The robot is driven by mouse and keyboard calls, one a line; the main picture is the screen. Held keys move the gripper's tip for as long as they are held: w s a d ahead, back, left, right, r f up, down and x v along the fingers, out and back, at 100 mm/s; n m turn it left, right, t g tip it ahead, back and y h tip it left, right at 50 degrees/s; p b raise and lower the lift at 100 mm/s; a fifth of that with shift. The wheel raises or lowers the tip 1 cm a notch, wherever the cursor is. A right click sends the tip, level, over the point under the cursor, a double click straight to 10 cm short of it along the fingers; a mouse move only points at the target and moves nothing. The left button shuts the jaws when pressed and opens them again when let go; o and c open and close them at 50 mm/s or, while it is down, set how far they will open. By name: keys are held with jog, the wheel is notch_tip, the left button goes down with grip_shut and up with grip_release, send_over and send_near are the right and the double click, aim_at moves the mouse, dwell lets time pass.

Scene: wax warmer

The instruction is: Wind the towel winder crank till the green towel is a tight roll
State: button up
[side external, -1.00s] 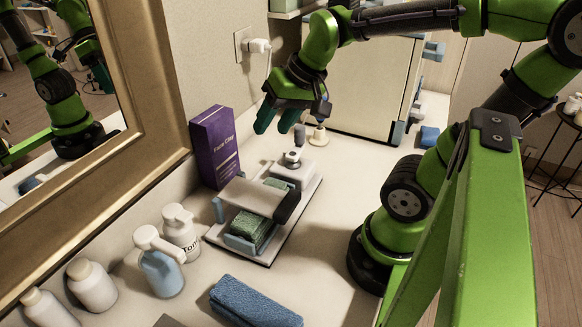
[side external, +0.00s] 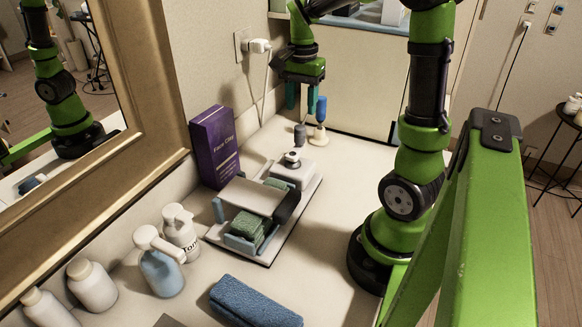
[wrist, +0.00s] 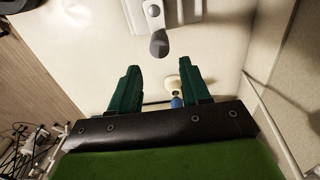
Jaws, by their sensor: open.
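The towel winder (side external: 283,225) stands on the counter on a flat base, with blue-grey end pieces and a white cover plate. The green towel (side external: 246,234) shows as a ribbed band at its front, with another green part (side external: 278,184) behind the cover. The crank has a dark grey knob (side external: 300,134) standing up at the winder's far end; the knob also shows in the wrist view (wrist: 158,46). My gripper (side external: 301,108) is open, points down, and is above and behind the knob. In the wrist view the knob lies beyond my fingertips (wrist: 160,70), with nothing held.
A blue-handled tool on a cream base (side external: 320,122) stands close beside my fingers. A purple box (side external: 215,147) stands left of the winder. Pump bottles (side external: 160,268) and a folded blue towel (side external: 254,303) are in front. Counter right of the winder is clear.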

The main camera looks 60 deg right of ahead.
aim_at(296, 152)
jog(key=shift+f, duration=2.75)
jog(key=shift+f, duration=0.1)
jog(key=shift+c, duration=0.5)
